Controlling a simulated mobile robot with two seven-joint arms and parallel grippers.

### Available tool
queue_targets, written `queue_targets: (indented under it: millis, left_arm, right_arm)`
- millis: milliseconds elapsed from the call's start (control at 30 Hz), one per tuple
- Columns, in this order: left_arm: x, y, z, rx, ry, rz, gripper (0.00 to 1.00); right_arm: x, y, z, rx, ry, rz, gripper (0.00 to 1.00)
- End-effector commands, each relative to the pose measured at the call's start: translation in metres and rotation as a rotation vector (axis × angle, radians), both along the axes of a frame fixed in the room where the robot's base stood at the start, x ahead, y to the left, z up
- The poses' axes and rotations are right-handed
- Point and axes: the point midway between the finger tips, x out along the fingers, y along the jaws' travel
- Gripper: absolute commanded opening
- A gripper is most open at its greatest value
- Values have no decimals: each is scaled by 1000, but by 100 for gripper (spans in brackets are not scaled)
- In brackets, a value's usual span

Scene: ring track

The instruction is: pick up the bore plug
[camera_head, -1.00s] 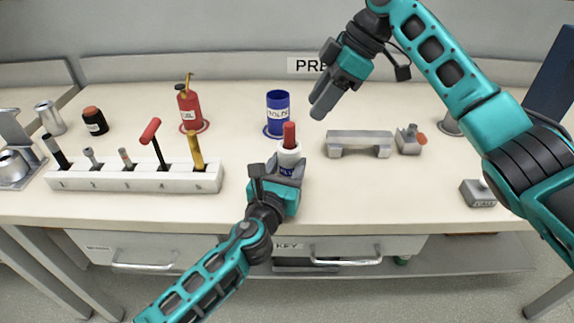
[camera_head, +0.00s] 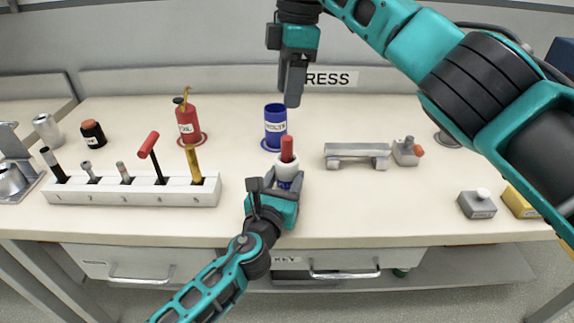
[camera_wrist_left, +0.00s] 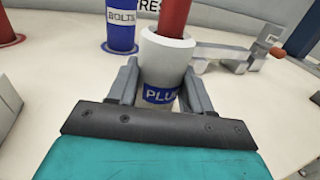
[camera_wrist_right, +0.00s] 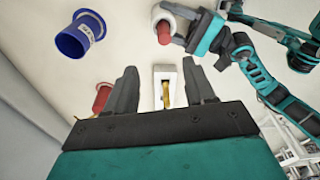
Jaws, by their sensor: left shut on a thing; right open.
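The bore plug is a red rod (camera_head: 287,148) standing upright in a white cup (camera_head: 287,168) with a blue PLUG label. Only the rod's upper part shows; the rest is hidden in the cup. In the left wrist view the rod (camera_wrist_left: 175,16) rises from the cup (camera_wrist_left: 166,56). My left gripper (camera_head: 284,181) is shut on the cup, one finger on each side. My right gripper (camera_head: 292,100) is open and empty, raised above and behind the cup, its fingers pointing down. In the right wrist view the rod (camera_wrist_right: 163,34) lies beyond its fingers, apart from them.
A blue BOLTS cup (camera_head: 275,129) stands just behind the plug's cup. A white numbered rack (camera_head: 130,190) with several tools and a red can (camera_head: 188,127) are left. A grey bridge-like block (camera_head: 357,151) and a grey button box (camera_head: 477,205) are right. The front middle bench is clear.

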Motion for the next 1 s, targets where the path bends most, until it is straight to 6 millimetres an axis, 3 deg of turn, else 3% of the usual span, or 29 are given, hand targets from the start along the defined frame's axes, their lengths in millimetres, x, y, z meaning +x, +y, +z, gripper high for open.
queue_targets:
  millis: [100, 300, 533, 800, 1000]
  left_arm:
    - [0, 0, 0, 0, 0, 0, 20]
    - [0, 0, 0, 0, 1, 0, 20]
    - [0, 0, 0, 0, 1, 0, 20]
    - [0, 0, 0, 0, 1, 0, 20]
    - [0, 0, 0, 0, 1, 0, 20]
  right_arm:
    - [-1, 1, -24, -2, 4, 0, 54]
    - [-2, 5, -52, 0, 3, -1, 54]
    - [-4, 4, -69, 0, 2, -1, 54]
    - [-10, 3, -106, 1, 2, -1, 54]
    - [-9, 4, -111, 2, 1, -1, 54]
